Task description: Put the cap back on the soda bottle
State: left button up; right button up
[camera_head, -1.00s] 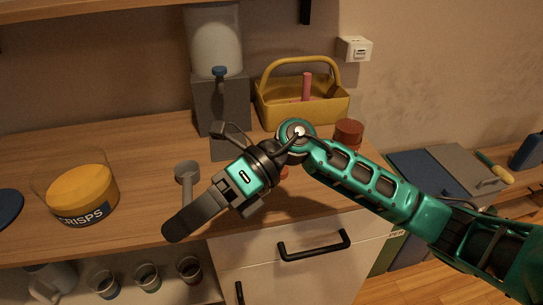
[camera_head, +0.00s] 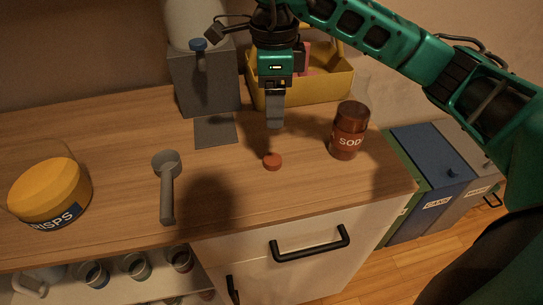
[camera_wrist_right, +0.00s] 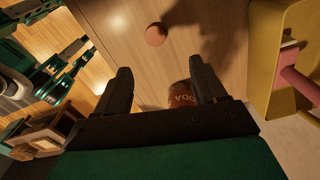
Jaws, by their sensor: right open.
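The soda bottle (camera_head: 347,143), dark red-brown with a white label, stands upright on the wooden counter near its right end. The small red cap (camera_head: 272,161) lies on the counter to the left of the bottle, apart from it. My right gripper (camera_head: 275,124) points down above the counter, just behind and above the cap in the head view. In the right wrist view my right gripper (camera_wrist_right: 163,82) is open and empty, with the cap (camera_wrist_right: 155,34) beyond the fingertips and the bottle (camera_wrist_right: 181,94) partly hidden behind the gripper. My left gripper is not in view.
A yellow caddy (camera_head: 330,90) stands behind the gripper, beside a grey dispenser (camera_head: 205,85). A grey scoop (camera_head: 167,190) and a crisps tub (camera_head: 50,192) are to the left. The counter's front edge is near the cap; bins (camera_head: 430,185) stand to the right.

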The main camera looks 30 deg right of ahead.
send_over(272, 159)
jog(key=f, duration=0.7)
jog(key=shift+w+d+f, duration=0.25)
jog(key=shift+f, duration=0.15)
jog(key=shift+s+a+f, duration=0.1)
jog(key=shift+s+f, duration=0.05)
jog(key=shift+f, duration=1.15)
jog(key=shift+s+a+f, duration=0.1)
jog(key=shift+s+f, duration=0.05)
jog(key=shift+f, duration=1.15)
jog(key=c, duration=1.1)
jog(key=shift+r, duration=0.15)
